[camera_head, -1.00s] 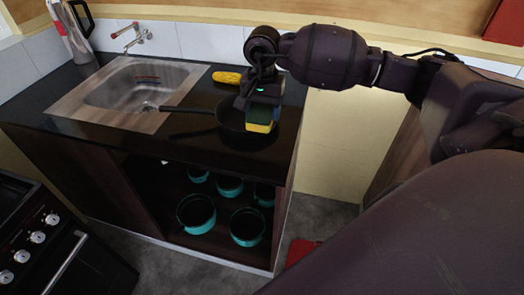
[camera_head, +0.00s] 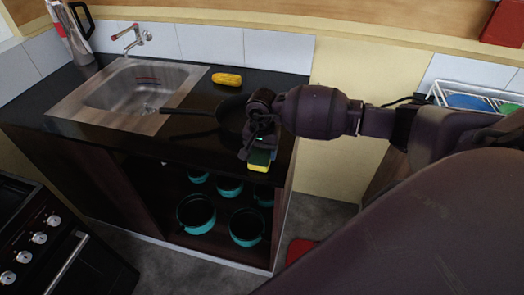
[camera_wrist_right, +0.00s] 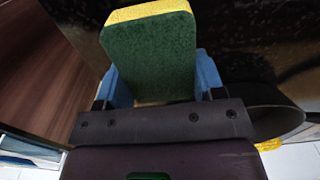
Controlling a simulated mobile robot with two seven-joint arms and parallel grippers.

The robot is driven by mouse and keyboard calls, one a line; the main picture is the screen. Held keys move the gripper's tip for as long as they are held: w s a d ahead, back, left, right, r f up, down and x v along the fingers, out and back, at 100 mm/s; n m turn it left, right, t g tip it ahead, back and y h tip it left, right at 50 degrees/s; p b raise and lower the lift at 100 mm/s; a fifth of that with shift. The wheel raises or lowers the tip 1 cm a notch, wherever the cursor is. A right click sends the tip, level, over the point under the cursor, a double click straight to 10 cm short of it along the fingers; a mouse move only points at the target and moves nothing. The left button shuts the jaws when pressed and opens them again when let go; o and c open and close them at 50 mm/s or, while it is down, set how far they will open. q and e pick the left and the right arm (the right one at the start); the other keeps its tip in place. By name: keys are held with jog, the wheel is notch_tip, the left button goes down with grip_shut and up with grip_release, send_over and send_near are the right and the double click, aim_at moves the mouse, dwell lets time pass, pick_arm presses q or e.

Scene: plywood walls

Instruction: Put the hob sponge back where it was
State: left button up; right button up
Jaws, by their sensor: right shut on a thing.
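My right gripper (camera_head: 255,150) is shut on a yellow and green sponge (camera_head: 260,160). In the head view the sponge is over the front right part of the black counter, in front of the dark pan (camera_head: 230,112). In the right wrist view the sponge (camera_wrist_right: 152,55) stands out between the blue fingers of the right gripper (camera_wrist_right: 160,85), its green face to the camera and a yellow edge at the top. Whether it touches the counter I cannot tell. The hob is not clearly in view; a black cooker (camera_head: 50,235) shows at the lower left. My left gripper is not in view.
The counter (camera_head: 85,128) holds a steel sink (camera_head: 125,95), a yellow corn-like item (camera_head: 227,78) and a silver jug (camera_head: 72,30). Teal pots (camera_head: 197,212) stand on the open shelves below. A white rack (camera_head: 465,95) is at the right.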

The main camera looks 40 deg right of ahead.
aim_at(262, 150)
jog(key=shift+f, duration=0.2)
jog(key=shift+f, duration=0.15)
jog(key=o, duration=0.9)
jog(key=shift+c, duration=0.2)
jog(key=shift+r, duration=0.2)
jog(key=shift+w+r, duration=0.1)
jog(key=shift+r, duration=0.3)
notch_tip(262, 150, up, 10)
jog(key=shift+f+b, duration=0.1)
jog(key=shift+b, duration=0.55)
jog(key=shift+r, duration=0.7)
